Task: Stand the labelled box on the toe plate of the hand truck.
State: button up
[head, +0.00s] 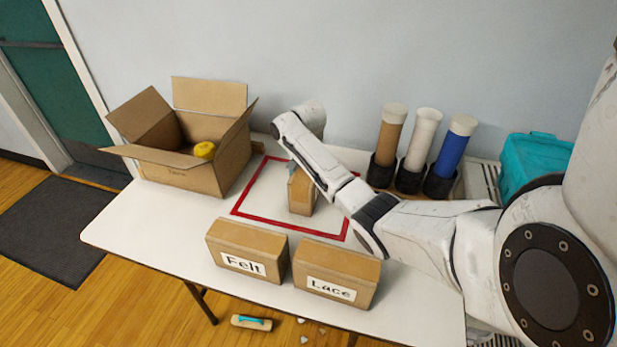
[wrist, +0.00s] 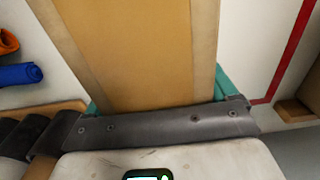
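A cardboard box (head: 301,193) is upright inside the red tape outline on the white table. Whether its base touches the table is hard to tell. No label shows on its visible faces. My gripper (head: 292,168) is at its top. In the wrist view, the teal fingers (wrist: 158,98) lie against both sides of the box (wrist: 140,45), with no clear gap, so it looks shut on it. Two labelled boxes, Felt (head: 247,250) and Lace (head: 336,273), stand at the table's front edge. I cannot make out a hand truck or toe plate.
An open carton (head: 180,176) holding a yellow item (head: 205,150) stands at the back left. Brown, white and blue rolls (head: 455,146) stand in dark holders behind my arm. A teal bin (head: 532,160) is at the right. A wooden-handled item (head: 251,322) lies on the floor.

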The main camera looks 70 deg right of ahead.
jog(key=shift+o, duration=1.1)
notch_tip(320, 180, up, 11)
jog(key=shift+r+p, duration=0.1)
jog(key=shift+p, duration=0.75)
jog(key=shift+r+p, duration=0.55)
jog(key=shift+p, duration=0.1)
jog(key=shift+w, duration=0.1)
